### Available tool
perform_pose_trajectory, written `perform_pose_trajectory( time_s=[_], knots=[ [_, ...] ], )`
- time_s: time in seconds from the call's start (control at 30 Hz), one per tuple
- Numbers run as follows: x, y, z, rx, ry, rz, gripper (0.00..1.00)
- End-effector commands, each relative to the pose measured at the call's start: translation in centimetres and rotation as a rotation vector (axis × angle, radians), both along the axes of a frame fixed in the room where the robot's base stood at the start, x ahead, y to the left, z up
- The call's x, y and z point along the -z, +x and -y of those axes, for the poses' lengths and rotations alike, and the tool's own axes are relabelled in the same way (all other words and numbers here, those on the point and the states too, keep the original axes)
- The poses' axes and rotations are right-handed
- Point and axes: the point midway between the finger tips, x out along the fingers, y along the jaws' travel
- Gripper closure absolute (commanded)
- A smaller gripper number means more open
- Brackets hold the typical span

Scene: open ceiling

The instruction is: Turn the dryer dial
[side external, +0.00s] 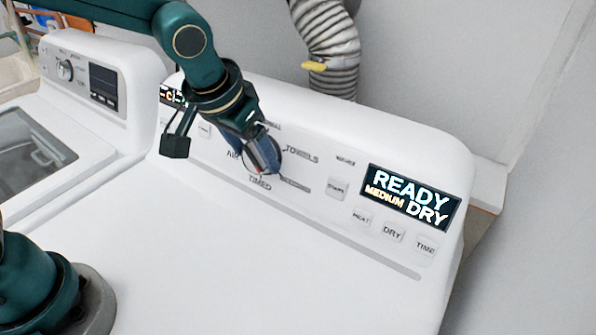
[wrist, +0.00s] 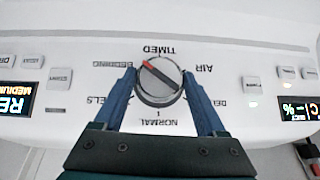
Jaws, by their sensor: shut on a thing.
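The dryer dial (wrist: 160,94) is a round silver knob with a red mark on its raised grip, on the white control panel. In the wrist view the red mark slants toward the upper left, between the TIMED and BEDDING labels, which appear upside down. My gripper (wrist: 159,75) has its two blue fingers on either side of the dial and is shut on it. In the side view my gripper (side external: 264,157) reaches down to the panel and hides most of the dial.
The dryer's display (side external: 410,198) reads READY, MEDIUM DRY, with several buttons around it. A second machine (side external: 88,75) stands at the left. A ribbed hose (side external: 328,45) rises behind the panel. The dryer top (side external: 230,260) in front of the panel is clear.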

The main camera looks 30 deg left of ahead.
Motion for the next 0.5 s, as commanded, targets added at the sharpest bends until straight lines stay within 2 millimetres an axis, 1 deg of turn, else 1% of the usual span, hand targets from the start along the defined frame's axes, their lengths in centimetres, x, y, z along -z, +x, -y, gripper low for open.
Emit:
perform_pose_trajectory(
  time_s=[0.5],
  knots=[
    [0.14,-0.10,0.76,0.163,0.434,0.001,0.82]
  ],
)
